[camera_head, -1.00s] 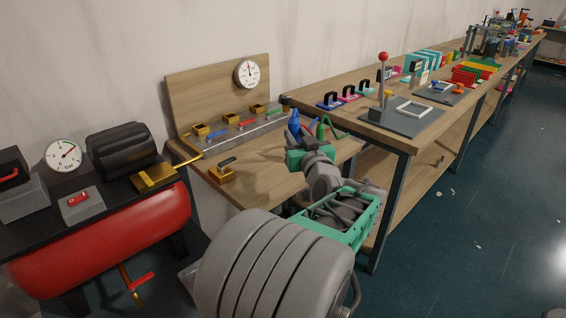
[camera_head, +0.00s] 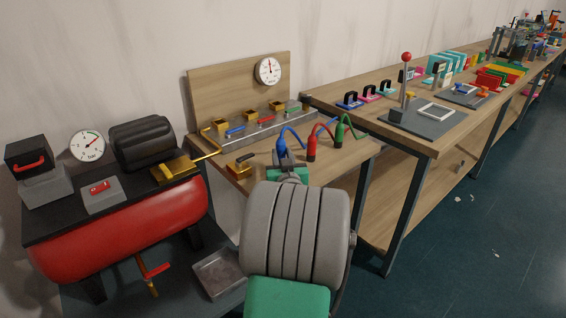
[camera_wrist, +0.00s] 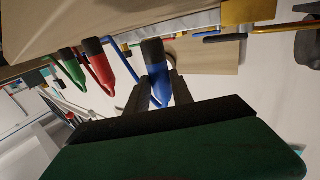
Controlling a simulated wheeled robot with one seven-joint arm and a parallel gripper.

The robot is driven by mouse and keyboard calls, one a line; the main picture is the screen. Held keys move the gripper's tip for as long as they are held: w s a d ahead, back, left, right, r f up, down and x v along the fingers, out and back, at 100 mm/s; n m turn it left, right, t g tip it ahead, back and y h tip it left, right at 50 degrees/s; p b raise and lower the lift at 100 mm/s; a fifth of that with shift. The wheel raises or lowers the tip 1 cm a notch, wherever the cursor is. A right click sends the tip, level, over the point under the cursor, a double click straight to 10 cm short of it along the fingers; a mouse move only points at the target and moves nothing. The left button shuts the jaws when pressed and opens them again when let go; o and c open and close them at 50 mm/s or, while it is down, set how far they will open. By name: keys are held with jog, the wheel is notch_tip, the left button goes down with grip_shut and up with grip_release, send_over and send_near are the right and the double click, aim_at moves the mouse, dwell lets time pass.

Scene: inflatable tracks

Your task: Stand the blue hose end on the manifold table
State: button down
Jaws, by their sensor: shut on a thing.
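The blue hose end (camera_head: 282,145) is in my gripper (camera_head: 285,163) over the front part of the wooden manifold table (camera_head: 233,180). In the wrist view the blue hose end (camera_wrist: 157,84) sits between the two dark fingers of my gripper (camera_wrist: 160,92), its dark end pointing to the table side. The fingers are shut on it. It looks roughly upright; I cannot tell whether it touches the table top. A blue hose arches from it toward the manifold (camera_head: 262,126). My arm hides part of the table front.
A red hose end (camera_head: 311,146) and a green hose end (camera_head: 339,133) stand close to the right. A brass block with a lever (camera_head: 240,166) is at the left. A gauge (camera_head: 269,71) is on the backboard. A red tank (camera_head: 120,232) stands left, a workbench (camera_head: 440,118) right.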

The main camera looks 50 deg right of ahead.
notch_tip(320, 180, down, 2)
jog(key=shift+s+d+f, duration=0.1)
jog(key=shift+f, duration=0.2)
jog(key=c, duration=1.1)
grip_release()
jog(key=shift+r, duration=0.2)
jog(key=b+v, duration=0.1)
jog(key=v, duration=1.1)
